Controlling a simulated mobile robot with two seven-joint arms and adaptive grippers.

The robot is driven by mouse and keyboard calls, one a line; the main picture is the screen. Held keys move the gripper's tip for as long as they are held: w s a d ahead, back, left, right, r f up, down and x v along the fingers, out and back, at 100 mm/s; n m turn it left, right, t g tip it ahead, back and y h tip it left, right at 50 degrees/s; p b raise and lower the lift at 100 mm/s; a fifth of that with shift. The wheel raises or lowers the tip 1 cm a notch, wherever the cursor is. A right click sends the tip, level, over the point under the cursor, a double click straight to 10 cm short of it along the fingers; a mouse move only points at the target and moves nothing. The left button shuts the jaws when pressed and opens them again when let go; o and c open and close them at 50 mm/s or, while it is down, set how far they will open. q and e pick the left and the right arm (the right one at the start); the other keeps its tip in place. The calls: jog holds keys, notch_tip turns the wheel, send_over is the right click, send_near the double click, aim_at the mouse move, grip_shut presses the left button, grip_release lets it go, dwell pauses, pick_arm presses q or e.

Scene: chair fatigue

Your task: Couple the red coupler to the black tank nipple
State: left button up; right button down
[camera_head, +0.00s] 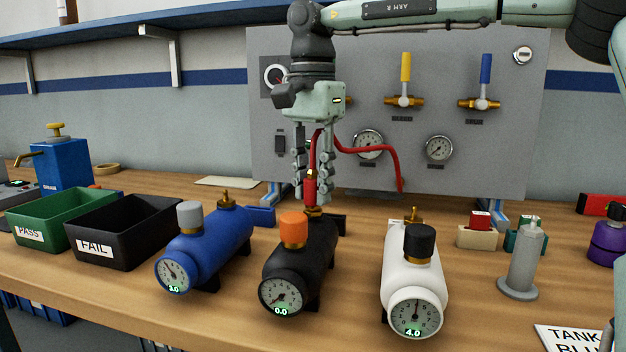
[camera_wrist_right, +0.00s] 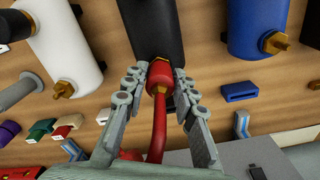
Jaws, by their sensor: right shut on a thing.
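The red coupler (camera_head: 310,188) hangs on a red hose between the fingers of my right gripper (camera_head: 313,196). The gripper points down, shut on the coupler, as the right wrist view also shows for the coupler (camera_wrist_right: 158,77). The black tank (camera_head: 302,262) lies below, with an orange knob and a gauge reading 0.0. Its brass nipple (camera_head: 313,211) shows just under the coupler, at the tank's rear. The coupler stands roughly upright over the nipple. I cannot tell whether they are seated together. My left gripper is not in view.
A blue tank (camera_head: 207,247) stands left and a white tank (camera_head: 413,262) right of the black one. Green PASS (camera_head: 48,212) and black FAIL (camera_head: 112,228) bins stand at the left. A grey valve panel (camera_head: 480,140) rises behind. A grey stand (camera_head: 521,262) is at the right.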

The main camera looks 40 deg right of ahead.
aim_at(313, 169)
jog(key=c, duration=1.1)
grip_release()
jog(key=shift+c, duration=0.2)
notch_tip(313, 169, up, 12)
jog(key=shift+f, duration=0.1)
